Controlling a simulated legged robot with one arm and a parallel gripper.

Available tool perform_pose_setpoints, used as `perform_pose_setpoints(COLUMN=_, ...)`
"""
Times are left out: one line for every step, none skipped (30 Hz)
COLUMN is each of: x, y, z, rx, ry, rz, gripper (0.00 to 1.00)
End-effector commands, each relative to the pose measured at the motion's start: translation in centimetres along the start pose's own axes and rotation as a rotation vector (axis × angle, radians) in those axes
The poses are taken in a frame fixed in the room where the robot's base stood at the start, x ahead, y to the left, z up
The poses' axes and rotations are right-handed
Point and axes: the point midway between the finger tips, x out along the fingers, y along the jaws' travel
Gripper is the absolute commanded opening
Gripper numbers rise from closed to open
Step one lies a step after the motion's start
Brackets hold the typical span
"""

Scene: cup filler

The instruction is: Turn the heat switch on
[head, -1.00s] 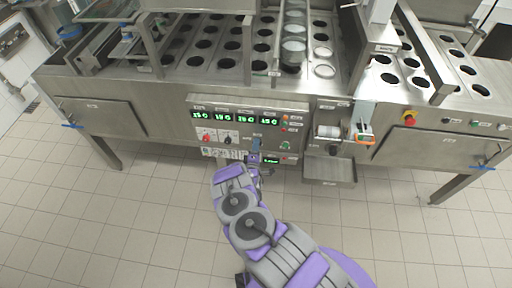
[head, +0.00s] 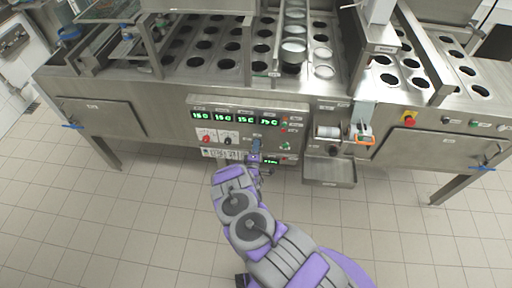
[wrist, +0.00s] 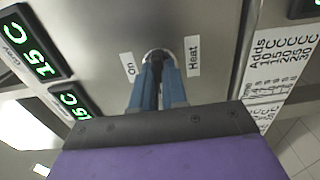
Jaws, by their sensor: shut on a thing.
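The heat switch (wrist: 158,53) is a small fitting with a pale round rim on the grey panel, between the labels "On" and "Heat" in the wrist view. My gripper (wrist: 159,78) has its two blue-grey fingers closed on it and hides most of it. Which way the switch is set cannot be seen. In the head view, my gripper (head: 256,145) reaches the lower middle of the control panel (head: 245,137), below the row of green displays, and the switch is hidden there.
Green displays (head: 228,118) line the panel's top. A red dial (head: 206,136) and a black dial (head: 229,138) sit left of my gripper, and a lower display (head: 272,161) sits right. A metal tray (head: 330,173) juts out at right. The tiled floor in front is clear.

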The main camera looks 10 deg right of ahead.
Motion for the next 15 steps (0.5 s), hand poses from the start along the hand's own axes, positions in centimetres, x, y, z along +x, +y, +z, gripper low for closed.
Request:
perform_pose_setpoints(x=-0.11, y=-0.27, z=0.05, rx=0.001, ry=0.000, rz=-0.006, gripper=0.00)
perform_pose_setpoints(x=-0.11, y=-0.28, z=0.05, rx=0.004, ry=0.000, rz=-0.006, gripper=0.00)
perform_pose_setpoints(x=-0.11, y=-0.29, z=0.06, rx=0.009, ry=0.000, rz=-0.007, gripper=0.00)
perform_pose_setpoints(x=-0.10, y=-0.30, z=0.06, rx=0.015, ry=0.000, rz=-0.007, gripper=0.00)
perform_pose_setpoints(x=-0.10, y=-0.32, z=0.07, rx=0.023, ry=0.000, rz=-0.007, gripper=0.00)
perform_pose_setpoints(x=-0.09, y=-0.33, z=0.09, rx=0.036, ry=0.000, rz=-0.008, gripper=0.00)
perform_pose_setpoints(x=-0.08, y=-0.33, z=0.12, rx=0.046, ry=0.000, rz=-0.008, gripper=0.00)
perform_pose_setpoints(x=-0.07, y=-0.34, z=0.13, rx=0.059, ry=-0.001, rz=-0.008, gripper=0.00)
perform_pose_setpoints(x=-0.06, y=-0.34, z=0.16, rx=0.079, ry=-0.001, rz=-0.008, gripper=0.00)
perform_pose_setpoints(x=-0.06, y=-0.34, z=0.16, rx=0.095, ry=-0.001, rz=-0.007, gripper=0.00)
perform_pose_setpoints(x=-0.04, y=-0.33, z=0.17, rx=0.115, ry=-0.001, rz=-0.007, gripper=0.00)
perform_pose_setpoints(x=-0.03, y=-0.33, z=0.19, rx=0.142, ry=-0.001, rz=-0.007, gripper=0.00)
perform_pose_setpoints(x=-0.02, y=-0.34, z=0.20, rx=0.164, ry=-0.002, rz=-0.007, gripper=0.00)
perform_pose_setpoints(x=-0.03, y=-0.34, z=0.17, rx=0.188, ry=-0.001, rz=-0.007, gripper=0.00)
perform_pose_setpoints(x=-0.04, y=-0.35, z=0.13, rx=0.222, ry=0.000, rz=-0.007, gripper=0.00)
